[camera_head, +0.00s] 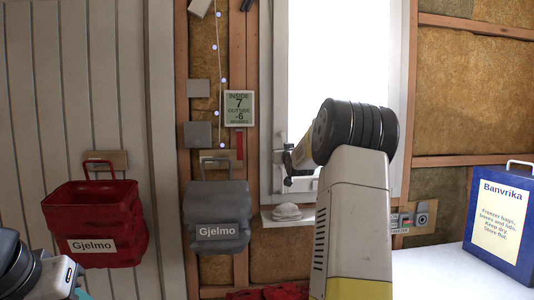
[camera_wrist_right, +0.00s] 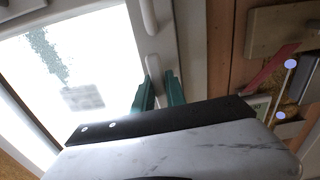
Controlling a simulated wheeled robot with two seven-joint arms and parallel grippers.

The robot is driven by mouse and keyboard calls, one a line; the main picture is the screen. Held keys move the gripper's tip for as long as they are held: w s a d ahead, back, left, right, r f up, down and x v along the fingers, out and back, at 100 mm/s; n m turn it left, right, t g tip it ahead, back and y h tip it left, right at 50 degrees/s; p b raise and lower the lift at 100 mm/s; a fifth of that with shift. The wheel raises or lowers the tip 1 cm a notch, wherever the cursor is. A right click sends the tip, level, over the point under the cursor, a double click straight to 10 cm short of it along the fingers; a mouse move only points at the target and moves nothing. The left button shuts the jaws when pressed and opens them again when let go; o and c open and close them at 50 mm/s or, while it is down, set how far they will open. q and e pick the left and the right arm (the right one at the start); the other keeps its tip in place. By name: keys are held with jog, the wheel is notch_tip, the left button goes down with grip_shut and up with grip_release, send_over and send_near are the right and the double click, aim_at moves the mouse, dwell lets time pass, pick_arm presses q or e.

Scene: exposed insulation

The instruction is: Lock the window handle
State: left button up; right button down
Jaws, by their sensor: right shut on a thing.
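The white-framed window (camera_head: 345,60) stands in the middle of the head view, its pane bright. My right arm reaches up to its left frame, and my right gripper (camera_head: 287,165) is at the handle there, mostly hidden by my wrist. In the right wrist view, the green fingers of my right gripper (camera_wrist_right: 160,92) are closed around the pale window handle (camera_wrist_right: 154,66). A second pale, rounded oblong piece (camera_wrist_right: 148,15) shows farther along the frame. My left gripper (camera_head: 76,286) is only partly in view at the lower left, with its fingers cut off.
A red Gjelmo bag (camera_head: 105,215) and a grey Gjelmo bag (camera_head: 217,205) hang left of the window. A pale lump (camera_head: 286,212) lies on the sill. A blue Banvrika box (camera_head: 502,215) stands on a white surface (camera_head: 440,268) at right. A display (camera_head: 239,108) hangs beside the frame.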

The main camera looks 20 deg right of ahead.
jog(key=shift+w+a+m, duration=0.1)
jog(key=shift+a+m, duration=0.15)
jog(key=shift+m, duration=0.05)
dwell(0.4)
jog(key=c, duration=1.4)
grip_release()
jog(key=shift+o, duration=0.2)
jog(key=v, duration=0.7)
jog(key=shift+s, duration=0.4)
